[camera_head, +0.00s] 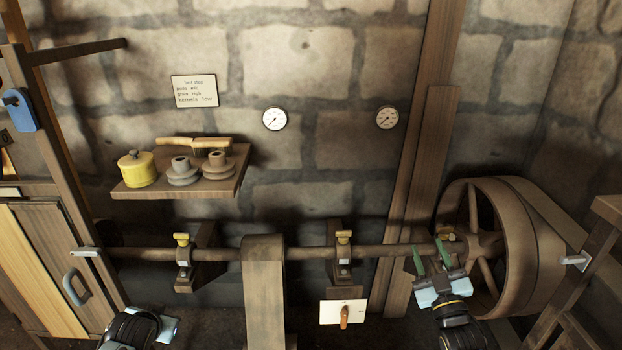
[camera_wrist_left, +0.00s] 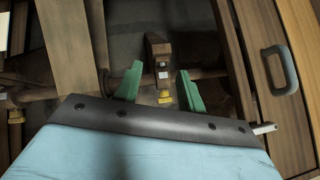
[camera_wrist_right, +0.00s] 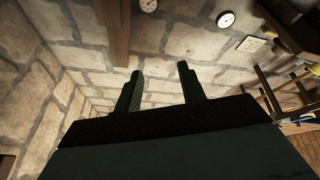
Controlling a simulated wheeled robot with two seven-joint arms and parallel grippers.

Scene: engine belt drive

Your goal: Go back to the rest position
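My right gripper (camera_head: 430,256) is in front of the shaft, just left of the large pulley wheel, with its green fingers apart and nothing between them. In the right wrist view its fingers (camera_wrist_right: 160,90) are spread against the stone wall. My left arm shows at the bottom left of the head view, with its fingers hidden there. In the left wrist view my left gripper (camera_wrist_left: 156,88) has its green fingers apart and empty. Beyond them is a bearing block with a yellow cap (camera_wrist_left: 165,97), which the fingers do not clearly touch.
A wooden shaft (camera_head: 310,253) crosses the scene to a large wheel (camera_head: 522,240). A shelf (camera_head: 200,186) holds a yellow pot (camera_head: 137,168) and spools. A white panel with an orange lever (camera_head: 343,312) sits low. A cabinet (camera_head: 50,250) stands left, wooden steps right.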

